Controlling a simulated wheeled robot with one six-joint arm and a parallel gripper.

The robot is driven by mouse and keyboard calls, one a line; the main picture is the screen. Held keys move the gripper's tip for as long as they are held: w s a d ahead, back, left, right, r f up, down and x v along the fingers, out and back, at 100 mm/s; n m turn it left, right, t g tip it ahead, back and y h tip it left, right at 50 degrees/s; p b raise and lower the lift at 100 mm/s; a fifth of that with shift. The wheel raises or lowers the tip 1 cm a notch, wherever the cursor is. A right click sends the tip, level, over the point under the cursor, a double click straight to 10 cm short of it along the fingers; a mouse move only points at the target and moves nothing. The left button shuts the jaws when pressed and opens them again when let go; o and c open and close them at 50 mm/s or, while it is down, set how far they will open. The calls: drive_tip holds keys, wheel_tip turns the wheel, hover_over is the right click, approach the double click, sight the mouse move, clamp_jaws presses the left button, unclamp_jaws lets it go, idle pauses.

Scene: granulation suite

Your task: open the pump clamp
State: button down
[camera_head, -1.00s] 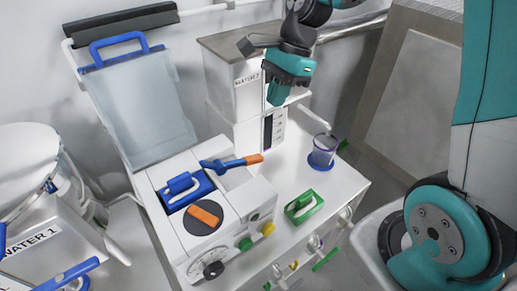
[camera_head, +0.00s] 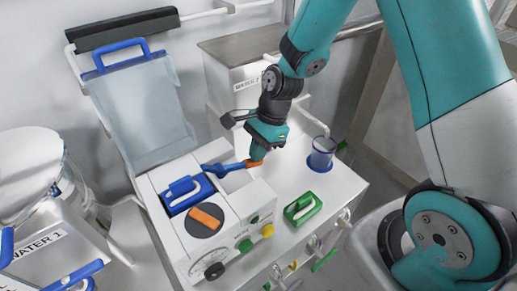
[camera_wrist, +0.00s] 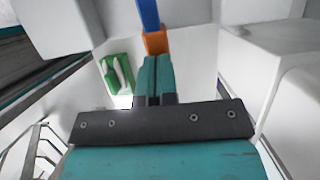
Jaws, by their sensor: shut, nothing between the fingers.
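The pump clamp is a blue lever (camera_head: 222,168) with an orange tip (camera_head: 251,163), lying across the top of the white pump (camera_head: 240,207). My gripper (camera_head: 257,156) is at the orange tip, its fingers shut and pointing down. In the wrist view the closed fingertips (camera_wrist: 150,62) are right beside the orange tip (camera_wrist: 156,43), with the blue lever (camera_wrist: 149,14) beyond it. I cannot tell whether they touch. Nothing is held between the fingers.
On the pump are a blue handle (camera_head: 188,193) and an orange-and-grey dial (camera_head: 206,218). A green handle (camera_head: 303,208) and a blue-rimmed cup (camera_head: 321,153) stand on the white top to the right. A vessel labelled WATER 1 (camera_head: 40,243) is at left.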

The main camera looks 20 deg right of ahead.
drive_tip(key=shift+f, duration=0.1)
drive_tip(key=shift+f+y, duration=0.3)
drive_tip(key=shift+f, duration=0.65)
drive_tip(key=shift+a+f+y, duration=0.1)
drive_tip(key=shift+f+y, duration=0.25)
drive_tip(key=shift+y, duration=0.05)
drive_tip(key=shift+s+a+f, duration=0.1)
drive_tip(key=shift+a, duration=0.05)
drive_tip(key=shift+y, duration=0.3)
drive_tip(key=shift+g, duration=0.3)
